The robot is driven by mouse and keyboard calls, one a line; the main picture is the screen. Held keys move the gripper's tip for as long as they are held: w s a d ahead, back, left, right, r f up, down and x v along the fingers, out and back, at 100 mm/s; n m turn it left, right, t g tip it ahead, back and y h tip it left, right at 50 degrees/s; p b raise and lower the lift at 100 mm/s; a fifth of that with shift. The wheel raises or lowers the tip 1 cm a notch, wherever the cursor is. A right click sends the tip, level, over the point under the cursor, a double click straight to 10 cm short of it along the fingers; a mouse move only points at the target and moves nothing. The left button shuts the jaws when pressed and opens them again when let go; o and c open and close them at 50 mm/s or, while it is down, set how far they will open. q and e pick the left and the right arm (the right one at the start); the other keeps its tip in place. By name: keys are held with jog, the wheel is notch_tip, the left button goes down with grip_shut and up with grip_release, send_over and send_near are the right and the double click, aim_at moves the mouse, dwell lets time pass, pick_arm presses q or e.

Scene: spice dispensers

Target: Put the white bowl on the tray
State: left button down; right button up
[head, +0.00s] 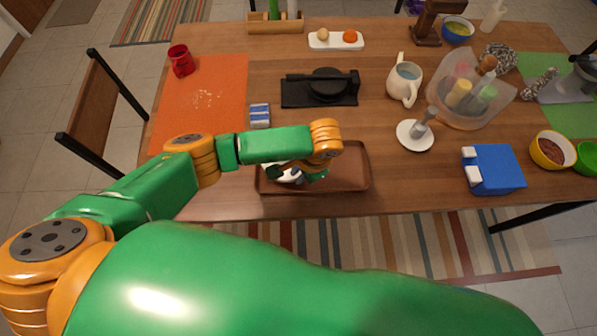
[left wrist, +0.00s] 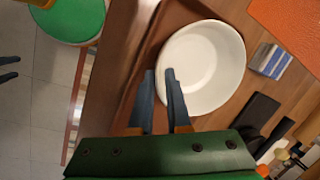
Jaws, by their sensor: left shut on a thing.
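The white bowl (left wrist: 208,58) is round and empty, with its opening facing the camera in the left wrist view. In the head view only a white part of it (head: 287,176) shows beneath my arm. My left gripper (left wrist: 162,74) is shut on the bowl's near-side rim, one finger on each side. The brown tray (head: 355,165) lies at the table's front edge; its rim also shows in the left wrist view (left wrist: 142,65). The bowl is at the left part of the tray, but I cannot tell whether it touches it.
A blue-and-white block (head: 260,115) and a black stand (head: 320,90) lie behind the tray. An orange mat (head: 215,85) is at the left. A white disc-based holder (head: 415,137) and a blue box (head: 493,168) stand to the right. The tray's right part is clear.

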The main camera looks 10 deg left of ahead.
pick_arm(q)
jog(key=shift+d, duration=0.1)
jog(key=shift+f+b, duration=0.35)
jog(key=shift+f, duration=0.2)
jog(key=c, duration=0.8)
grip_release()
jog(key=v, duration=0.7)
